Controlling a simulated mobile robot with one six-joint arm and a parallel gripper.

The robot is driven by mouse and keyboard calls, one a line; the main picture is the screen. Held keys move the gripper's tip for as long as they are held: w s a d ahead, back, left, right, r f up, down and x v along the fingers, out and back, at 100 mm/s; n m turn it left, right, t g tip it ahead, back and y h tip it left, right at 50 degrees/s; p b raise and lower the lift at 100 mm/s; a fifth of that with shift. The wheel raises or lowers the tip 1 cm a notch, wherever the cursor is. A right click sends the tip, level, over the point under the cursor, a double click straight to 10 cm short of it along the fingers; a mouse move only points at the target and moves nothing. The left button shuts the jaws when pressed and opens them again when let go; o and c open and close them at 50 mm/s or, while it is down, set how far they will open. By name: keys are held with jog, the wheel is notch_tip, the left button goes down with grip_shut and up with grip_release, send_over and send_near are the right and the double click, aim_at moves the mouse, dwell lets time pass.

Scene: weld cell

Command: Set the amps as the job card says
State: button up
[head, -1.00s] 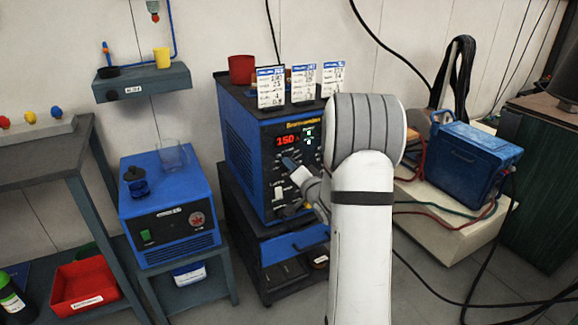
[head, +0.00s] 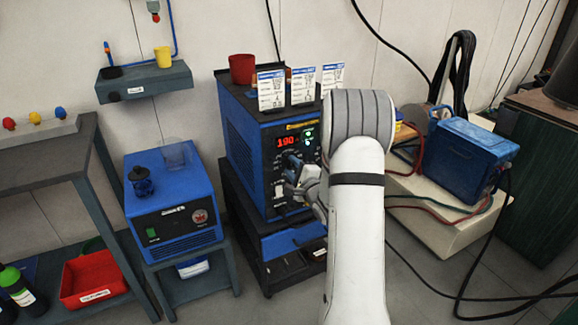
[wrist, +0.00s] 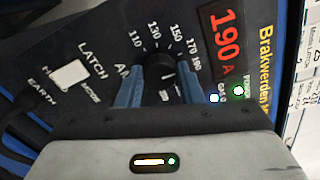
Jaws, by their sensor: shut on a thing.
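The blue welder (head: 238,150) stands on a dark cart, its front panel partly behind my arm. Its red display (head: 286,141) reads 190; in the wrist view the display (wrist: 226,45) reads "190 A". The black amps knob (wrist: 160,70) sits below a scale with marks from 110 to 190. My gripper (wrist: 158,88) is shut on the knob, one blue finger on each side; in the head view my gripper (head: 292,172) is at the panel. Three cards, left (head: 271,90), middle (head: 303,84) and right (head: 332,77), stand on the welder; their small print is unreadable.
A white latch switch (wrist: 68,75) is beside the knob on the panel. A red cup (head: 242,69) stands behind the cards. A blue unit (head: 178,210) with a dark jar is at the left, and a blue case (head: 462,158) on a pale block at the right.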

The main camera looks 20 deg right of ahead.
jog(key=shift+m+p, duration=0.4)
jog(key=shift+m, duration=0.8)
jog(key=o, duration=1)
jog(key=shift+s, duration=0.1)
jog(key=s, duration=0.7)
jog(key=shift+s+d+p, duration=0.2)
jog(key=shift+s+p, duration=0.15)
